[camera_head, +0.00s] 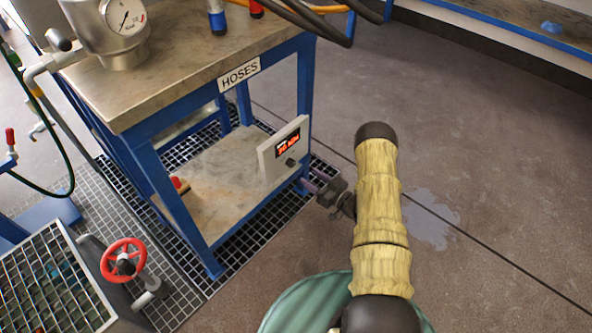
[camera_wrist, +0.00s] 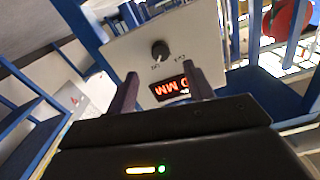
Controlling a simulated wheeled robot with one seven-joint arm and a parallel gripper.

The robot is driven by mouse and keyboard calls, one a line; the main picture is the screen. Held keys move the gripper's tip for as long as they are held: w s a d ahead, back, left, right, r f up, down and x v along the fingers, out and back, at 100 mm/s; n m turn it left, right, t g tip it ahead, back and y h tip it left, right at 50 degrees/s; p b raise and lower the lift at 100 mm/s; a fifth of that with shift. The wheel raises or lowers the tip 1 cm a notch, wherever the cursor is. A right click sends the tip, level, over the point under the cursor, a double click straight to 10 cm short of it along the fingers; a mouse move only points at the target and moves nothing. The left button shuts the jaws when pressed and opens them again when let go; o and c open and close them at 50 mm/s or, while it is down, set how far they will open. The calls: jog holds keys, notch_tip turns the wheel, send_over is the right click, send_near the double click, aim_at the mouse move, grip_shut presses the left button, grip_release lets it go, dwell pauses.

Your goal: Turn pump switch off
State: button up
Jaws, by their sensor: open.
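The pump switch is a small black round knob (camera_wrist: 160,50) on a pale panel (camera_wrist: 120,52) with a lit red display (camera_wrist: 170,88). In the wrist view the panel appears upside down, with two small labels by the knob that are hard to read. In the head view the knob (camera_head: 291,162) sits below the display on the panel (camera_head: 270,160), on the table's lower shelf. My gripper (camera_wrist: 161,72) is open and empty. Its two fingers point at the panel, either side of the display, with the knob beyond their tips. In the head view my gripper (camera_head: 311,180) is just right of the panel.
A blue-framed table (camera_head: 150,100) marked HOSES stands around the panel, its front leg (camera_head: 304,85) close to it. A red valve wheel (camera_head: 123,260) is at the lower left. The floor to the right is clear.

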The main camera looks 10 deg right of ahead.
aim_at(293, 165)
jog(key=b+x, duration=0.2)
jog(key=x, duration=0.6)
jog(key=shift+b, duration=0.35)
jog(key=shift+c, duration=0.2)
jog(key=c, duration=0.9)
